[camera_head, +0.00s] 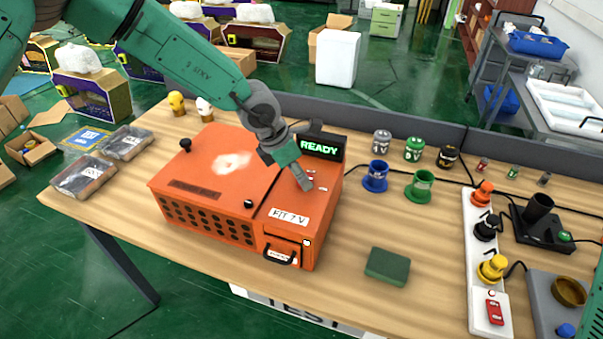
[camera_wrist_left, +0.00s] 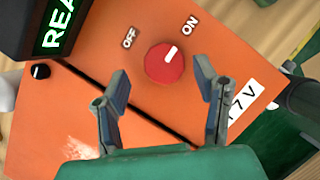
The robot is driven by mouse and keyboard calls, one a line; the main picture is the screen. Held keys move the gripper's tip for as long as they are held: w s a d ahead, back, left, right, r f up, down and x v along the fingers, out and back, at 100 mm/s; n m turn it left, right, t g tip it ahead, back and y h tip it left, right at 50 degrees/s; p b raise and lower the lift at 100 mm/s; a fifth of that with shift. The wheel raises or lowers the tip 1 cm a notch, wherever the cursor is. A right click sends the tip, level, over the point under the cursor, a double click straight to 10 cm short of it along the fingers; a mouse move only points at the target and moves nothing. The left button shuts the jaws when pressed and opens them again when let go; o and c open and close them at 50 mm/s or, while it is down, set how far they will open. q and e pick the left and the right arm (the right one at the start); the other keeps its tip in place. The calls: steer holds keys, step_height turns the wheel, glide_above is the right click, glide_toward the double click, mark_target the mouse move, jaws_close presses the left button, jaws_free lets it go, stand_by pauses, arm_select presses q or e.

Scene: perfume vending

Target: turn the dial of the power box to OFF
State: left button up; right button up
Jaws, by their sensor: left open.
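The orange power box (camera_head: 215,210) stands on the wooden table, with a lit READY display (camera_head: 320,147) at its back right. Its red dial (camera_wrist_left: 164,63) shows in the left wrist view, between the OFF label (camera_wrist_left: 129,38) and the ON label (camera_wrist_left: 190,25). The dial's white mark points up and right, toward ON. My left gripper (camera_head: 305,184) is over the box's right part, near the dial. In the left wrist view its two fingers (camera_wrist_left: 162,84) are apart on either side of the dial, with nothing between them. I cannot tell whether they touch the panel. My right gripper is not in view.
Blue (camera_head: 375,177) and green (camera_head: 420,186) sockets stand right of the box. A dark green block (camera_head: 387,267) lies at front right. A white power strip (camera_head: 480,260) with plugs is farther right. Packaged parts (camera_head: 84,176) lie at the left. The front table strip is mostly clear.

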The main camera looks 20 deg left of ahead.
arm_select(q)
steer(key=shift+f, duration=0.45)
steer(key=shift+w+d, duration=0.2)
steer(key=shift+d, duration=0.65)
steer(key=c, duration=1.1)
steer(key=shift+a+f, duration=0.15)
steer(key=shift+a, duration=0.25)
steer(key=shift+c, duration=0.2)
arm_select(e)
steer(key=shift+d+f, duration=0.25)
arm_select(q)
steer(key=shift+s+d, duration=0.1)
steer(key=shift+d, duration=0.05)
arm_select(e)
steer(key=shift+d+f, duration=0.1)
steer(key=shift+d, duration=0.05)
